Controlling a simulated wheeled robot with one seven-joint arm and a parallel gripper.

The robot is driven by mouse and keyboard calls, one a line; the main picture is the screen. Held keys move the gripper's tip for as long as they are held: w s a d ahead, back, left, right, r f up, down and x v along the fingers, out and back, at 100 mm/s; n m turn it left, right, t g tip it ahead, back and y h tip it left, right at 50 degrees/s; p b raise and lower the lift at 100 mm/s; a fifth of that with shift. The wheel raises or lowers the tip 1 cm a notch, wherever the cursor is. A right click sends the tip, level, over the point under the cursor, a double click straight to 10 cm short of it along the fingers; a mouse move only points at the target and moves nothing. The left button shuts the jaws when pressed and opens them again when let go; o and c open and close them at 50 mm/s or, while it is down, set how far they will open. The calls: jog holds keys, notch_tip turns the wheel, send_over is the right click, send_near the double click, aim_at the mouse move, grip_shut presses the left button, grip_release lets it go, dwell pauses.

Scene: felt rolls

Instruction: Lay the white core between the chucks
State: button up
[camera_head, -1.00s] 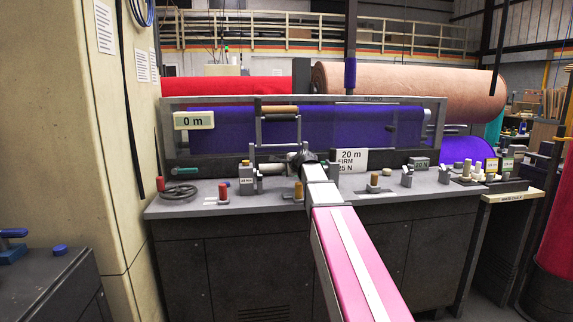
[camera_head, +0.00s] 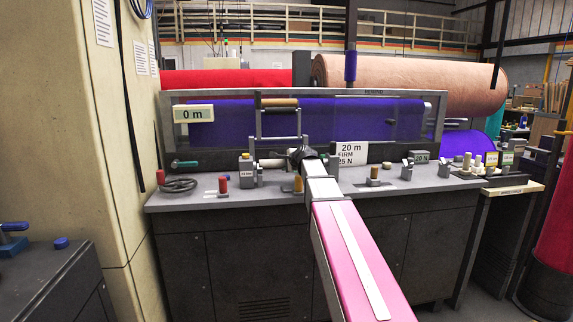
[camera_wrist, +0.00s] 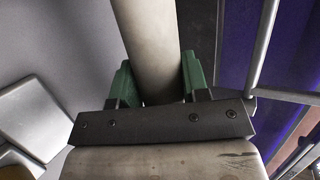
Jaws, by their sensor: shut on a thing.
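The white core (camera_wrist: 150,45) is a pale plain cylinder in the wrist view, running away from my gripper (camera_wrist: 154,85) between its green fingers. My gripper is shut on it. In the head view a short pale length of the core (camera_head: 271,163) shows to the left of my gripper (camera_head: 301,153), level and low over the grey bench (camera_head: 340,183). My gripper hides the rest. A grey upright block (camera_head: 247,171) stands at the core's left end, and another bracket (camera_head: 407,169) stands farther right. I cannot tell whether the core touches either.
Behind is a framed purple roll (camera_head: 350,118) with a wooden-handled bar (camera_head: 279,102). A "20 m" card (camera_head: 351,153) stands behind my gripper. Several pale cores (camera_head: 478,163) stand at right.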

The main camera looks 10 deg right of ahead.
jog(key=shift+f, duration=0.35)
dwell(0.7)
jog(key=o, duration=1.3)
jog(key=shift+s, duration=0.1)
jog(key=v, duration=1)
jog(key=shift+s+d+r, duration=0.15)
jog(key=shift+s, duration=0.15)
